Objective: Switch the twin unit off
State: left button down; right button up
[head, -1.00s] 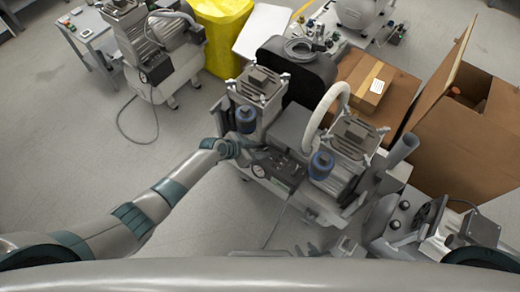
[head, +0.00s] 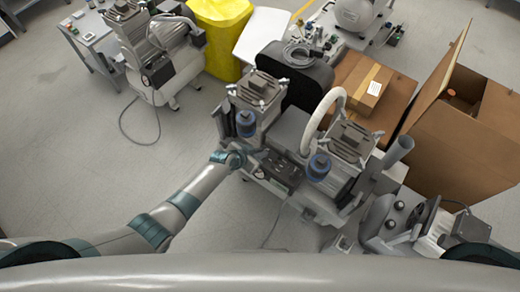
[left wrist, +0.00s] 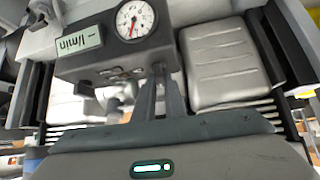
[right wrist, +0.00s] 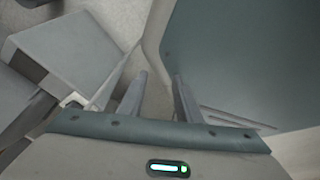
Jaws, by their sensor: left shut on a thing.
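The twin unit (head: 290,130) stands mid-floor, with two grey motor heads, blue-capped filters and a white curved hose. Its dark control panel (head: 280,167) faces me. In the left wrist view the panel shows a round gauge (left wrist: 134,19), an l/min label (left wrist: 80,41) and a small dark switch (left wrist: 158,70). My left gripper (head: 250,157) is at the panel. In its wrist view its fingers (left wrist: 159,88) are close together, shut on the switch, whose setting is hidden. My right gripper (right wrist: 155,88) is open, its fingers apart with nothing between them.
Another compressor (head: 165,60) stands at the back left beside a small table (head: 95,40) and a yellow bin (head: 222,30). Cardboard boxes (head: 465,120) stand at the right. A cable (head: 135,135) lies on the floor. The left floor is mostly clear.

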pick_arm(q)
jog(key=shift+r+n+t+y+p, duration=0.15)
jog(key=shift+n+t+y+p, duration=0.3)
jog(key=shift+n+p, duration=0.4)
pick_arm(e)
jog(key=s+d+g, duration=0.1)
jog(key=s+d, duration=0.1)
jog(key=s, duration=0.4)
jog(key=shift+s+d+r+g+h, duration=0.3)
jog(key=shift+d+r+g, duration=0.05)
jog(key=shift+r+g, duration=0.05)
pick_arm(q)
jog(key=c, duration=1.8)
grip_release()
jog(key=shift+s, duration=0.15)
pick_arm(e)
jog(key=shift+a, duration=0.1)
pick_arm(q)
jog(key=shift+s+a+r+p, duration=0.3)
jog(key=shift+s+r+p, duration=0.1)
jog(key=shift+s+r, duration=0.1)
jog(key=p+v, duration=0.1)
jog(key=v, duration=1.4)
jog(key=shift+s+a+r, duration=0.1)
jog(key=shift+s+r, duration=0.05)
jog(key=shift+r, duration=0.05)
pick_arm(e)
jog(key=shift+r, duration=0.8)
